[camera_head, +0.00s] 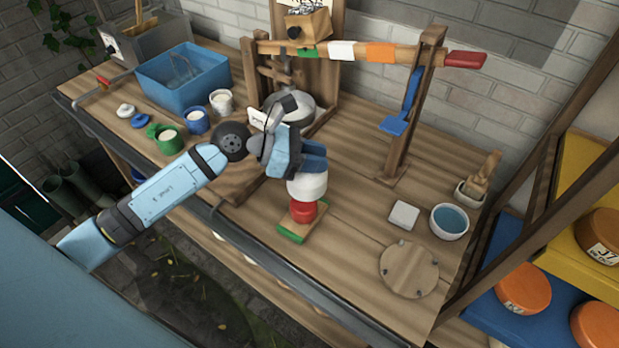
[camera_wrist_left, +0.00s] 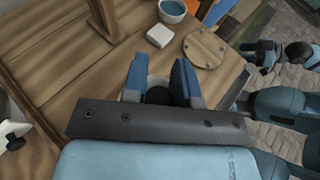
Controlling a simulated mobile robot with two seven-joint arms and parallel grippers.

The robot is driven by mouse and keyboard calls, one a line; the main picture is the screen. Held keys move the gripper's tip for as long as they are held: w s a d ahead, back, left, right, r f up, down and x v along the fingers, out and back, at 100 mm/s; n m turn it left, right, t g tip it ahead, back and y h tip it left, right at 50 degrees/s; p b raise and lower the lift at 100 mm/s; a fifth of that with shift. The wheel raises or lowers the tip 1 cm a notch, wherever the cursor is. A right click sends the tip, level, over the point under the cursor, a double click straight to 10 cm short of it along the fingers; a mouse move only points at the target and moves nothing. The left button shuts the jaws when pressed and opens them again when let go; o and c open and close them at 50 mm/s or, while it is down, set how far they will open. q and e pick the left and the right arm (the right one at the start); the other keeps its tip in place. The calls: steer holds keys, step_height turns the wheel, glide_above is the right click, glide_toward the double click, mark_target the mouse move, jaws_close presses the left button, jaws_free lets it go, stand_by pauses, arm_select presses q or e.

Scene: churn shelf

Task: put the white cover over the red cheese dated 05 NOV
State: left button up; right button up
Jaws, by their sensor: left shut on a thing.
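My left gripper (camera_head: 312,166) is shut on the white cover (camera_head: 308,187), at the near middle of the bench. The cover is directly above the red cheese (camera_head: 303,212); I cannot tell whether they touch. The cheese stands upright on a small green-edged board (camera_head: 292,233), and no date on it can be read. In the left wrist view the white cover (camera_wrist_left: 158,88) shows between the two blue fingers (camera_wrist_left: 159,78), and the cheese is hidden. What looks like my right gripper (camera_wrist_left: 258,50) is at the right of the left wrist view, off the bench, its jaws unclear.
A wooden stand with a crossbar (camera_head: 375,52) and blue paddle rises behind. A white block (camera_head: 404,215), a bowl of blue liquid (camera_head: 449,222) and a round wooden lid (camera_head: 408,270) lie to the right. A blue tub (camera_head: 184,78) and several small pots stand left.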

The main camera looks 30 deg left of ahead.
mark_target(325, 178)
arm_select(q)
steer(key=shift+s+a+f+m+g+b, duration=0.1)
steer(key=shift+s+f+m+g+b, duration=0.4)
steer(key=shift+s+f+g+b, duration=0.15)
steer(key=shift+f+b, duration=0.85)
steer(key=shift+f, duration=0.5)
step_height(325, 178, down, 2)
steer(key=shift+b, duration=0.7)
steer(key=shift+w+f+b, duration=0.1)
steer(key=shift+f+b, duration=0.7)
steer(key=shift+f, duration=0.65)
arm_select(e)
steer(key=shift+m, duration=0.4)
steer(key=f, duration=0.5)
steer(key=shift+w+a+f, duration=0.15)
steer(key=shift+w+a, duration=0.1)
steer(key=shift+w, duration=0.15)
steer(key=shift+s+f, duration=0.1)
